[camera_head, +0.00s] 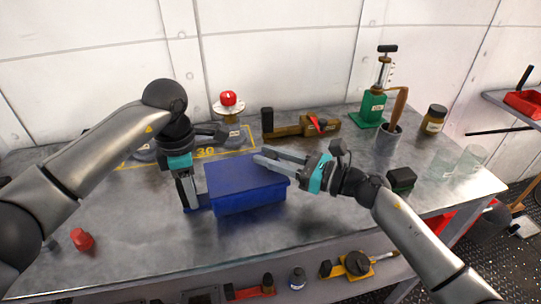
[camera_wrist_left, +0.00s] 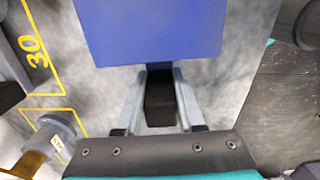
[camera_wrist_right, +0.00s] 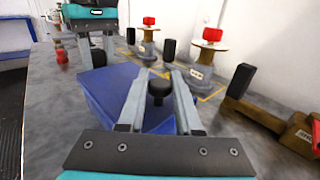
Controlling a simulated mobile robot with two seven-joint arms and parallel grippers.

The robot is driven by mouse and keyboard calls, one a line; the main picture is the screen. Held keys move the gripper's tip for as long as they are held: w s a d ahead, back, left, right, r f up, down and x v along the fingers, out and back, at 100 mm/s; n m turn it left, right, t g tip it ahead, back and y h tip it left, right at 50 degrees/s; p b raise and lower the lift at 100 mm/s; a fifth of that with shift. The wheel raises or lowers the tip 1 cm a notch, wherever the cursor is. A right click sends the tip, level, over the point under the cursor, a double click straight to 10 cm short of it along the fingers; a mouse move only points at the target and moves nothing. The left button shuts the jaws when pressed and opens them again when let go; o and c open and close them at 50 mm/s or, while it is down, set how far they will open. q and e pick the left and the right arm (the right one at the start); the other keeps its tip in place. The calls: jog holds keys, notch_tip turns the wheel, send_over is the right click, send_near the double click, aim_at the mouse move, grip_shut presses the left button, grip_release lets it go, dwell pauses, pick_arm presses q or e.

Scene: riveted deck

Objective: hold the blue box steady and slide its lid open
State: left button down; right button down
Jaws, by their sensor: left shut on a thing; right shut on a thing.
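The blue box (camera_head: 250,199) stands on the metal bench, with its flat blue lid (camera_head: 238,173) on top. My left gripper (camera_head: 187,197) points down at the box's left end. In the left wrist view its fingers are shut on a dark handle (camera_wrist_left: 161,98) that sticks out from the box. My right gripper (camera_head: 262,157) reaches over the lid from the right. In the right wrist view its fingers are shut on a black knob (camera_wrist_right: 159,88) above the lid. The lid appears to cover the box top; no inside shows.
Behind the box stand a red-topped spool (camera_head: 229,103), a brown tool (camera_head: 301,126) and a green pump (camera_head: 375,104). A grey cup (camera_head: 387,138) and a dark green block (camera_head: 401,180) are to the right. The bench front is mostly clear.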

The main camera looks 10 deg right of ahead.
dwell(0.6)
jog(key=d, duration=0.9)
jog(key=shift+w, duration=0.35)
jog(key=c, duration=0.6)
grip_release()
jog(key=shift+a, duration=0.1)
jog(key=v, duration=1.2)
